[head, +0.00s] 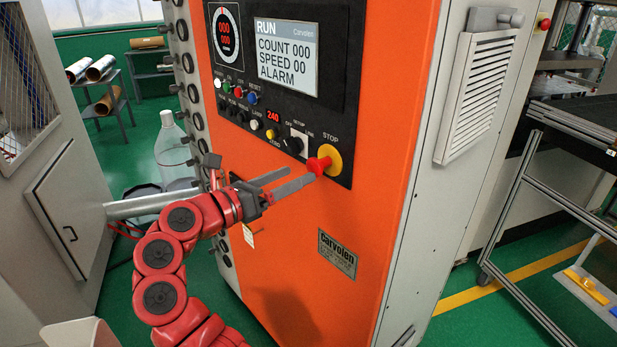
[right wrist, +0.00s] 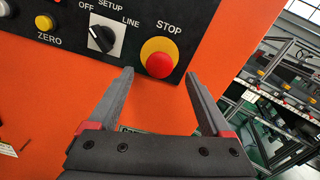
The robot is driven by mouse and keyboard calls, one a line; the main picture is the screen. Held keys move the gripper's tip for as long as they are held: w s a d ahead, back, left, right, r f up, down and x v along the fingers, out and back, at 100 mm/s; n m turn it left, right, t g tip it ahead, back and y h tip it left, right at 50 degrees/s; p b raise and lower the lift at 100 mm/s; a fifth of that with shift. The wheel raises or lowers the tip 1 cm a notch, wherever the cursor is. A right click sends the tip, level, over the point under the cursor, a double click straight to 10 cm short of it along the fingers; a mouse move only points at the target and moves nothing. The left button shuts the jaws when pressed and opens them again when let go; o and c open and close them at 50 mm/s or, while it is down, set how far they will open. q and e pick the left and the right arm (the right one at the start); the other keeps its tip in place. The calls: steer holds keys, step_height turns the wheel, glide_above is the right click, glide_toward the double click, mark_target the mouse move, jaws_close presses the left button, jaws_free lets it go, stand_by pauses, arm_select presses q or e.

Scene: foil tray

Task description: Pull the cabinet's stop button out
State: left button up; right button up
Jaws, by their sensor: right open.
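The red stop button (head: 319,164) sits on a round yellow base (head: 330,157) at the lower right of the black control panel on the orange cabinet (head: 300,235). My right gripper (head: 295,177) is open, its fingers pointing right toward the button, one fingertip overlapping close to it in the head view. In the right wrist view the red button (right wrist: 160,65) shows above and between the tips of the open fingers (right wrist: 160,78), with nothing between them. I cannot tell whether a finger touches the button. My left gripper is not seen.
A selector knob (head: 292,146) and several small coloured buttons are left of the stop button. The screen (head: 287,55) above reads RUN, COUNT 000, SPEED 00, ALARM. A vented grey side panel (head: 480,85) and a wheeled metal frame (head: 540,190) stand to the right.

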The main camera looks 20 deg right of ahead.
steer(key=b+v, duration=0.2)
steer(key=v, duration=0.9)
steer(key=shift+b, duration=0.35)
